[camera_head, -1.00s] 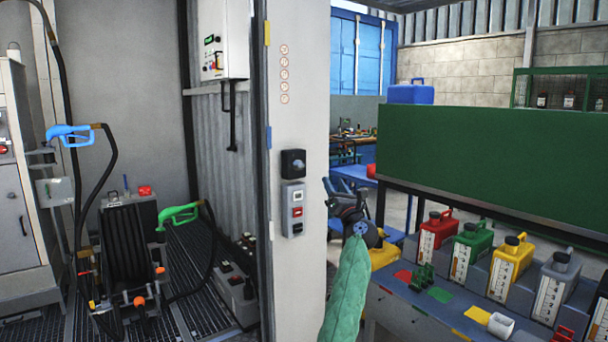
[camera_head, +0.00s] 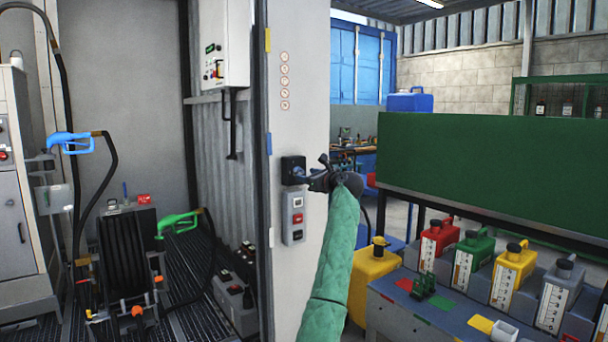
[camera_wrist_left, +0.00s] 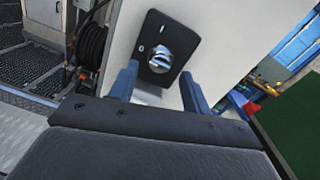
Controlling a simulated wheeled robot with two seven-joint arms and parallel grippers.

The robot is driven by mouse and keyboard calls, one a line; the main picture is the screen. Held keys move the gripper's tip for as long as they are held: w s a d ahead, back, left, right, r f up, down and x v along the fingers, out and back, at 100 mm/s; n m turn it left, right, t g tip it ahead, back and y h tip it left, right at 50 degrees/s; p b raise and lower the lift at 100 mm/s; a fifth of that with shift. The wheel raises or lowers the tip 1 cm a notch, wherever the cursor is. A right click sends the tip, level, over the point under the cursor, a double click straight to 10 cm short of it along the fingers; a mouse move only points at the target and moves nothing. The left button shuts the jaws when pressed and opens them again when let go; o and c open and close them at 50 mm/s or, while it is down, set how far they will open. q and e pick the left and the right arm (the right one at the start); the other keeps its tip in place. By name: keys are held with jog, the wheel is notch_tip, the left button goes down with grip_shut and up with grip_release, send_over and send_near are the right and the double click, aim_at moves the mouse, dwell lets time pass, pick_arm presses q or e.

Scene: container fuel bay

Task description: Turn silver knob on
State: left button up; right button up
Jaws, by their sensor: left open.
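The silver knob (camera_wrist_left: 159,60) sits on a black switch plate (camera_wrist_left: 155,28) in the left wrist view. The plate has small white marks beside the knob. In the head view the black plate (camera_head: 291,170) is on the white wall post, with the knob mostly hidden by the gripper. My left gripper (camera_head: 304,176) is at the plate, its arm in a green sleeve. In the left wrist view its two blue fingers (camera_wrist_left: 157,85) are open, one on each side below the knob. I see no grip on the knob. My right gripper is not in view.
A grey button box (camera_head: 293,218) with a red button is mounted just under the plate. A green panel (camera_head: 480,170) stands to the right, above a bench with several coloured canisters. A yellow canister (camera_head: 372,275) stands near my arm. The post face left of the plate is clear.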

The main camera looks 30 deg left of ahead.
aim_at(300, 172)
pick_arm(q)
jog(key=shift+x, duration=1.4)
jog(key=c, duration=1)
